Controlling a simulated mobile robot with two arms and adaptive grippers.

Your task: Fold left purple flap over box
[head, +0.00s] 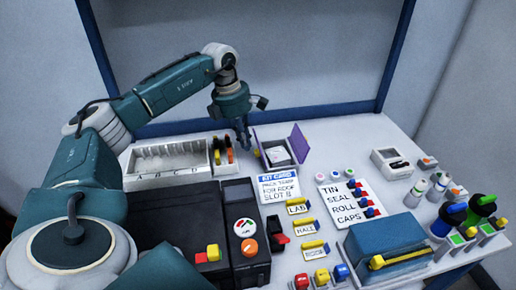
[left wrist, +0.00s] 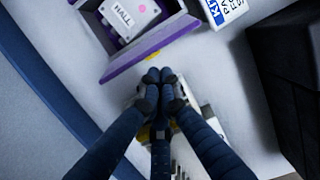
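The box (head: 277,164) stands near the back of the table with its top open and a pale item (head: 277,154) inside. Its right purple flap (head: 299,143) stands up. The left purple flap (head: 260,148) also stands raised at the box's left edge. In the left wrist view, this flap (left wrist: 180,28) crosses the top beside a white item marked HALL (left wrist: 130,14). My left gripper (head: 244,146) points down just left of the left flap, apart from it. In the wrist view, its fingertips (left wrist: 160,76) are together, with nothing seen between them. My right gripper is not in view.
A white divided rack (head: 166,163) stands left of my gripper, with coloured tools (head: 222,152) at its right end. A kit card (head: 279,187) lies in front of the box.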

